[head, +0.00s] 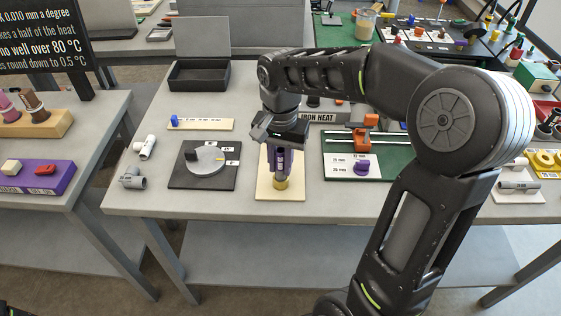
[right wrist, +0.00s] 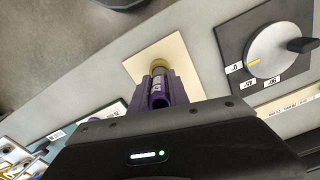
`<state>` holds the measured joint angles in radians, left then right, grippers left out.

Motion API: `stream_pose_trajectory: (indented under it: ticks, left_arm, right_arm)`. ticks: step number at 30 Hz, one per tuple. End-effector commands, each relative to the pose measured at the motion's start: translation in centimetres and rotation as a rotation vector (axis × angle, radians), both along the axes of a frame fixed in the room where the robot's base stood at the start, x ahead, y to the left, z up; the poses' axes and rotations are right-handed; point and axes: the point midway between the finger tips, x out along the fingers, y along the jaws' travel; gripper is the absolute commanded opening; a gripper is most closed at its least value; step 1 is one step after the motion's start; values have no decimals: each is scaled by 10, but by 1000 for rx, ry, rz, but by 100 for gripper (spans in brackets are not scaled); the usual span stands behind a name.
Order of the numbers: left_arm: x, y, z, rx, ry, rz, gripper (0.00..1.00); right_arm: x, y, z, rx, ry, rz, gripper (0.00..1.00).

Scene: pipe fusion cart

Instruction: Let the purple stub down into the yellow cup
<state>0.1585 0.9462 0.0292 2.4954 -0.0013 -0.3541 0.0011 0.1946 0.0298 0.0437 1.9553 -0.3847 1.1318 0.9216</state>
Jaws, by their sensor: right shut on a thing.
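My right gripper (head: 280,164) points down over the cream board and is shut on the purple stub (head: 281,158). The stub is upright, and its open top end shows between the fingers in the right wrist view (right wrist: 158,99). The yellow cup (head: 281,184) stands on the cream board (head: 293,191), right under the stub. Its rim also shows beyond the fingers in the right wrist view (right wrist: 160,64). A dark grey part shows between the fingers and the cup. I cannot tell whether the stub's lower end is inside the rim. My left gripper is not in view.
A dark plate with a grey dial (head: 206,160) lies left of the board. A green mat (head: 388,166) with an orange clamp and a white card lies to the right. An open black box (head: 199,77) stands behind. Bare table lies in front of the dial plate.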

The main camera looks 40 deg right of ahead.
Motion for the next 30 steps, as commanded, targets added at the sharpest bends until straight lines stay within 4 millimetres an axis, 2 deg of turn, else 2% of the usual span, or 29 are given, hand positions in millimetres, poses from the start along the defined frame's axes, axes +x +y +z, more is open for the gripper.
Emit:
stream_pose_trajectory:
  ticks: [28,29,30]
  left_arm:
    - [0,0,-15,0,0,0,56]
    - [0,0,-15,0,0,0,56]
    - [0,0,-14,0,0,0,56]
  right_arm:
    - [0,0,-20,-1,1,0,0]
    - [0,0,-20,-1,1,0,22]
    - [0,0,-19,-1,1,0,26]
